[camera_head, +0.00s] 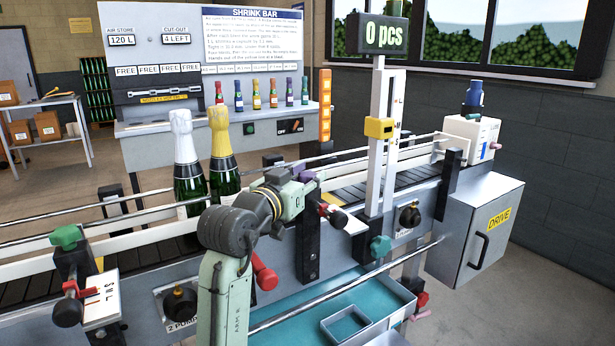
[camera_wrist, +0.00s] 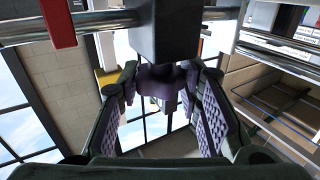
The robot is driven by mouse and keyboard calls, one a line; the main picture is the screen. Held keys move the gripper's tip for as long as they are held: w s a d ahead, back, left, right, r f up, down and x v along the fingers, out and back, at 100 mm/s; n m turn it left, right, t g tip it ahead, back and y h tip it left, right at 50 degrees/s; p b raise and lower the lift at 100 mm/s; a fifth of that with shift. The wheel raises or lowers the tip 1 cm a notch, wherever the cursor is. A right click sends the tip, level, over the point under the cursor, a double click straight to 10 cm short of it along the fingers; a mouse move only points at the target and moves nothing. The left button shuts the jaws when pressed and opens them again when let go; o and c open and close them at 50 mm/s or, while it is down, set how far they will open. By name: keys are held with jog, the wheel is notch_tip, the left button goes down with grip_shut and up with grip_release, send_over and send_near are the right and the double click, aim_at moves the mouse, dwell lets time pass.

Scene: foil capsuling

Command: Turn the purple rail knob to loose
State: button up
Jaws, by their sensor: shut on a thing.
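The purple rail knob (camera_head: 306,176) sits on top of a dark post at the near side of the conveyor, and only a small part of it shows beside my gripper (camera_head: 302,184) in the head view. In the wrist view, the purple knob (camera_wrist: 160,84) is below a dark block, between the two ridged finger pads of my gripper (camera_wrist: 166,92). The fingers are closed around the knob. The knob's loose or tight setting cannot be read.
Two champagne bottles (camera_head: 189,165) stand on the conveyor behind my arm. A green knob (camera_head: 67,237) is at the left and a teal knob (camera_head: 380,247) at the right. A red lever (camera_head: 264,277) and a rail (camera_head: 345,284) are close to my arm. A teal tray (camera_head: 345,322) lies below.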

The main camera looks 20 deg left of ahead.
jog(key=c, duration=0.5)
jog(key=shift+d+y, duration=0.1)
jog(key=shift+y, duration=0.2)
jog(key=n+y, duration=0.2)
jog(key=y, duration=0.1)
jog(key=shift+d, duration=0.1)
jog(key=shift+n+y+p, duration=0.4)
jog(key=shift+n+y, duration=0.9)
jog(key=shift+y, duration=0.5)
jog(key=o, duration=1.2)
